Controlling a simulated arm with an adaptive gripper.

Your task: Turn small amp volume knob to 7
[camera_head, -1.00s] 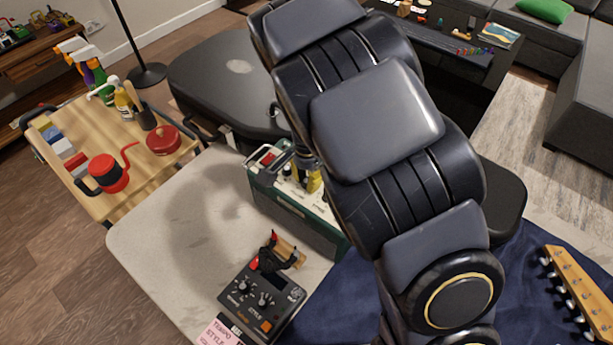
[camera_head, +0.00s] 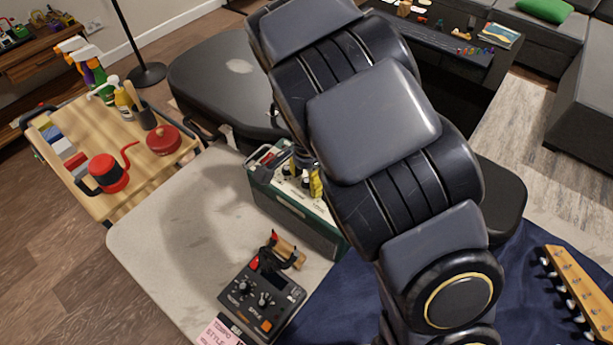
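My gripper (camera_head: 304,184) is low over the amp's top panel, with dark and yellow parts showing. My arm hides much of it, so I cannot tell whether its fingers are apart or touching a knob. The volume knob and its number marks are too small or covered to make out.
A dark pedal (camera_head: 262,300) with knobs and a black-and-red clamp-like tool (camera_head: 272,255) lie in front of the amp. A guitar headstock (camera_head: 580,285) rests on a blue cloth (camera_head: 520,290) at right. A wooden cart (camera_head: 125,185) stands at left.

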